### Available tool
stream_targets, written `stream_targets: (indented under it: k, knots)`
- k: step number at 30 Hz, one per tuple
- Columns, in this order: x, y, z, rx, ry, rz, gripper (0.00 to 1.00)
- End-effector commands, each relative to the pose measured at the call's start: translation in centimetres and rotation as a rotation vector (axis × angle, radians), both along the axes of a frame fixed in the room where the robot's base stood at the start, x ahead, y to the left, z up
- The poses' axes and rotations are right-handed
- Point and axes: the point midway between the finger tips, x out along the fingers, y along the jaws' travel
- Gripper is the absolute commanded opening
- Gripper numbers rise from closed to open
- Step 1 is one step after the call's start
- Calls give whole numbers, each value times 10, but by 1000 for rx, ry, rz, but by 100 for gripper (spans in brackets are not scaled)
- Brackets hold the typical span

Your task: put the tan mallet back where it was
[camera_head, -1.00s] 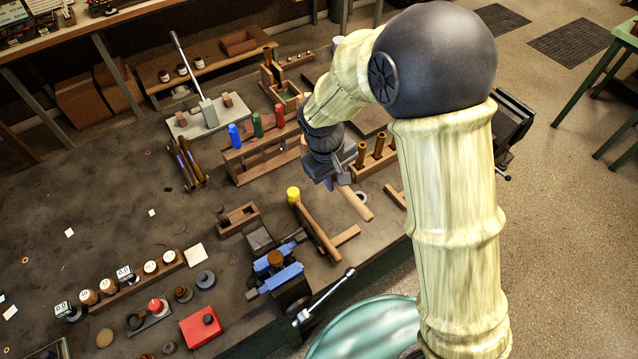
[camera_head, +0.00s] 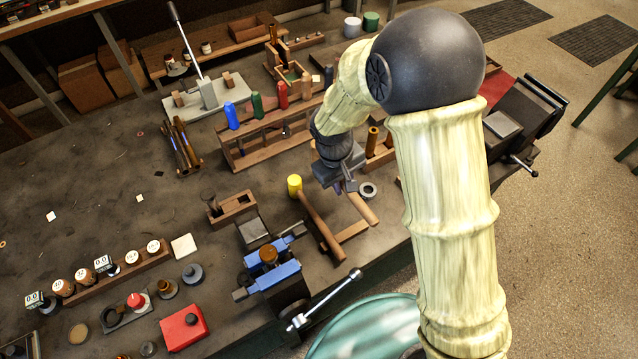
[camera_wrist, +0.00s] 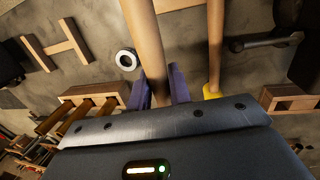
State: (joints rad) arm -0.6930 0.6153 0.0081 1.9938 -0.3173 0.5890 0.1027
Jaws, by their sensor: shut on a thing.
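My gripper (camera_wrist: 162,88) is shut on the wooden handle of the tan mallet (camera_wrist: 147,42), which runs up the wrist view between the purple fingers. In the head view the handle (camera_head: 361,207) slants down right from the gripper (camera_head: 345,187). The mallet's head is hidden. The handle's far end overlaps a wooden rest (camera_head: 351,231) in the picture; I cannot tell whether it touches. A yellow-headed mallet (camera_head: 294,185) lies just left, its handle across the rest.
A pale ring (camera_head: 368,190) lies right of the held handle. A rack of brown handles (camera_wrist: 88,115) stands close by. A blue-jawed vise (camera_head: 275,268) with a long lever is nearer the front. A screwdriver rack (camera_head: 265,150) stands behind.

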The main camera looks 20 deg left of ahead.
Motion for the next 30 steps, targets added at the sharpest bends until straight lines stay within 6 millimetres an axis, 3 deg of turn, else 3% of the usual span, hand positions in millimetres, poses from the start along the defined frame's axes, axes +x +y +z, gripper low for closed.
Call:
stream_targets:
  k: [7, 18, 30]
  knots:
    - [0, 0, -5, -2, 1, 0, 0]
    - [0, 0, -55, 0, 0, 0, 0]
    - [0, 0, -61, -1, 1, 0, 0]
